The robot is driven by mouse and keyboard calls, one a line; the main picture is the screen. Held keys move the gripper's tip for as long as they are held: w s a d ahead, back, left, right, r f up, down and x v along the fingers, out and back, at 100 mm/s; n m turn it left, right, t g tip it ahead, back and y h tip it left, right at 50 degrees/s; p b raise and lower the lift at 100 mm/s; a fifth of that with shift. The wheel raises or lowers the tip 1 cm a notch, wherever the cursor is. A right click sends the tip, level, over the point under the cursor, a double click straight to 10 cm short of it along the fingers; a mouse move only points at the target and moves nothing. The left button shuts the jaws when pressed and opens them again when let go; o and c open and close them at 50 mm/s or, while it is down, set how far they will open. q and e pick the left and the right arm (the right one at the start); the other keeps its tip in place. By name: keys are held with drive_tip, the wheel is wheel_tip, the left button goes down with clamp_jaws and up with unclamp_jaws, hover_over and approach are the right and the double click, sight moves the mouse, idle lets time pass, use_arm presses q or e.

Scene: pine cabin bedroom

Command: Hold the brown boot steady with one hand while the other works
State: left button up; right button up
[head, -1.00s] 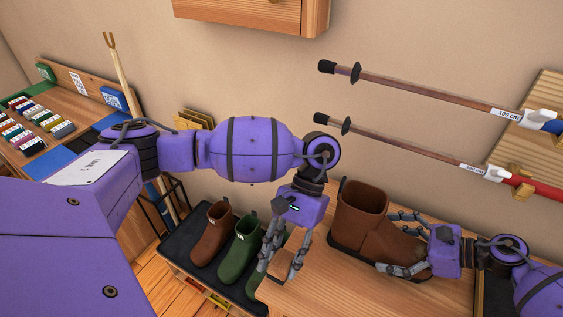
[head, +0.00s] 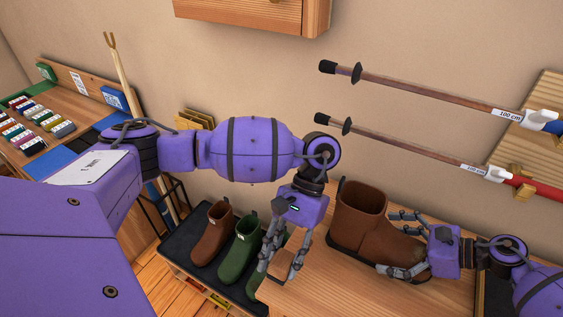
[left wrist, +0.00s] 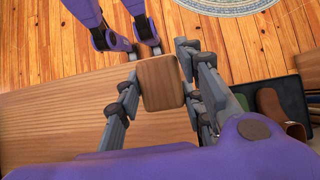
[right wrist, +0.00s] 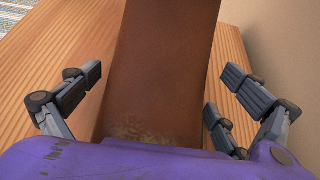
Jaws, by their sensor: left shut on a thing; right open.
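A tall brown boot (head: 362,218) stands upright on the wooden bench, its toe pointing right. A pale scuffed patch shows near its toe in the right wrist view (right wrist: 150,128). My right gripper (head: 390,243) is open at the toe end, with its fingers on either side of the boot; the right wrist view shows gaps beside the leather. My left gripper (head: 284,262) is shut on a small wooden block (left wrist: 160,83), left of the boot and apart from it. The block's underside is hidden.
A black tray (head: 180,262) on the left holds another brown boot (head: 212,238) and green boots (head: 240,246). Two poles (head: 430,90) hang on the wall behind. The bench (head: 330,288) has bare wood in front of the boot.

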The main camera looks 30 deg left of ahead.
drive_tip(key=shift+s+d+f, duration=0.15)
drive_tip(key=shift+d+f, duration=0.05)
drive_tip(key=shift+d, duration=0.05)
idle(0.4)
drive_tip(key=shift+r, duration=0.2)
drive_tip(key=c, duration=1.8)
drive_tip(key=shift+w, duration=0.2)
